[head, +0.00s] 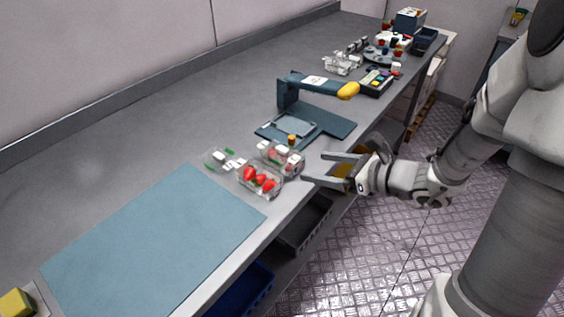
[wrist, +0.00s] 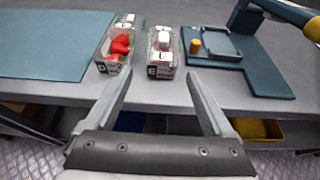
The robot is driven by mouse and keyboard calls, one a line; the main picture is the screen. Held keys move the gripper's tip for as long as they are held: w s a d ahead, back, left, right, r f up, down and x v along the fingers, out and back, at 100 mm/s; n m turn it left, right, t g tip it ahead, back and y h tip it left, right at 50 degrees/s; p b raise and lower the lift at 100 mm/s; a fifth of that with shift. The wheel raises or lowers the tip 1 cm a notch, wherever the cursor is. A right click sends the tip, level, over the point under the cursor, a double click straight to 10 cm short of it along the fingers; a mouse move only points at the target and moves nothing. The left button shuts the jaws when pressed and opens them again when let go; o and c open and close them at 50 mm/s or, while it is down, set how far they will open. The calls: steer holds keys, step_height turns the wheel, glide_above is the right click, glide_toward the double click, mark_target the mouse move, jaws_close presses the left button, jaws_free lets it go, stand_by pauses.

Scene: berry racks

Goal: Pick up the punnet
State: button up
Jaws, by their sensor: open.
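Clear plastic punnets stand on the grey counter beside the blue mat. One punnet (head: 260,180) holds red strawberries and sits by the mat's corner; it shows at upper left in the wrist view (wrist: 115,50). A second punnet (head: 281,157) with a white label stands right behind it and shows at the top middle in the wrist view (wrist: 163,53). Another clear punnet (head: 219,158) lies farther from the counter's front edge. My gripper (head: 314,168) is open and empty, off the front edge. In the wrist view its fingers (wrist: 158,90) point toward the labelled punnet, apart from it.
The blue mat (head: 150,245) is bare. A dark stand (head: 310,110) with a yellow-ended arm and a small orange-topped jar (head: 292,141) are beyond the punnets. Crates (head: 303,225) sit below the counter. More trays (head: 378,80) fill the far end.

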mark_target(288, 158)
steer(key=b+x, duration=0.2)
steer(key=x, duration=1)
steer(key=shift+w+r, duration=0.1)
steer(key=shift+w, duration=0.1)
steer(key=shift+d, duration=0.1)
steer(key=c, duration=1.1)
steer(key=shift+c, duration=0.5)
steer(key=shift+r, duration=0.15)
